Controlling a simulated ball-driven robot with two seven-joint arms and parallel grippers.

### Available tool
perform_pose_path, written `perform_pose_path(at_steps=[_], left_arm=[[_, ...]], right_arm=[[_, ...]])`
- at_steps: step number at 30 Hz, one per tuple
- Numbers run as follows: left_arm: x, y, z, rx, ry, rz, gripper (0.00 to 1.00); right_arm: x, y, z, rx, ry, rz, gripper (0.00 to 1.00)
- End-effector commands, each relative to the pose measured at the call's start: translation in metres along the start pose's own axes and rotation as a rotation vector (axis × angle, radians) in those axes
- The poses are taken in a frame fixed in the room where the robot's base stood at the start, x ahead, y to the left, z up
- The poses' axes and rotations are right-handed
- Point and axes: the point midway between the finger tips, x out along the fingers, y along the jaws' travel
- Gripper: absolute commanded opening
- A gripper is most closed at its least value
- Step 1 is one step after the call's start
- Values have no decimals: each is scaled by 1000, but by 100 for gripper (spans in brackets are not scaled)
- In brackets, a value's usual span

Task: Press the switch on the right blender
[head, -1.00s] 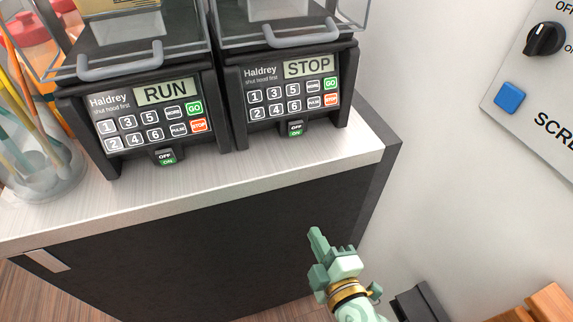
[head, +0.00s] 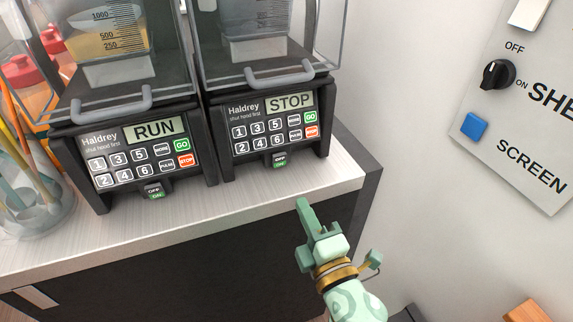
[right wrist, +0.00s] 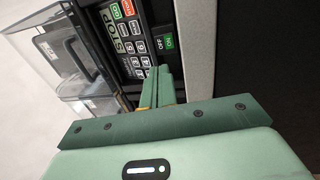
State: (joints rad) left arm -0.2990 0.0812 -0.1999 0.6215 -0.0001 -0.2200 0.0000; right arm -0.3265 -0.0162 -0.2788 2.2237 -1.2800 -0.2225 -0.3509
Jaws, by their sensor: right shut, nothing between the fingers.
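The right blender (head: 268,125) stands on the counter, its display reading STOP. Its OFF/ON switch (head: 280,160) sits at the lower front, with the green ON part at the bottom; the switch also shows in the right wrist view (right wrist: 166,42). The left blender (head: 130,155) beside it reads RUN, with its own switch (head: 154,191). My right gripper (head: 304,205) is shut and empty, in front of the counter edge and below the right blender. In the right wrist view its fingertips (right wrist: 164,70) appear just below the switch. My left gripper is not in view.
The light counter top (head: 240,205) has a narrow clear strip before the blenders. A glass jar with sticks (head: 35,205) stands at the left. A wall panel with a knob (head: 497,74) and blue button (head: 474,127) is at the right.

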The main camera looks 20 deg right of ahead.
Motion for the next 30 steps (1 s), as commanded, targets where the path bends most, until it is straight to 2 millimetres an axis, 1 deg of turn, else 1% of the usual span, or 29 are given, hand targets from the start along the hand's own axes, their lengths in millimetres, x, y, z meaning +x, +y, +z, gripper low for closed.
perform_pose_path(at_steps=[1, 2, 9, 12, 15, 21, 30], left_arm=[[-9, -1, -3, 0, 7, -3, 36], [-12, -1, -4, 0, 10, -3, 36], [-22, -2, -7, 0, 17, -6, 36], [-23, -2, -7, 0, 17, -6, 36], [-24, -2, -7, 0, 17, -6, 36], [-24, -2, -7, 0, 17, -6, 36], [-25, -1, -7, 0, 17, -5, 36]], right_arm=[[12, 7, 0, -2, 1, 7, 0], [19, 8, 0, -3, 1, 8, 0], [69, 4, 0, -2, 0, 3, 0], [85, 2, 0, 0, 0, 3, 0], [96, 1, 0, 0, 0, 2, 0], [105, 0, 0, 1, 0, 1, 0], [105, 0, 0, 1, 0, 0, 0]])
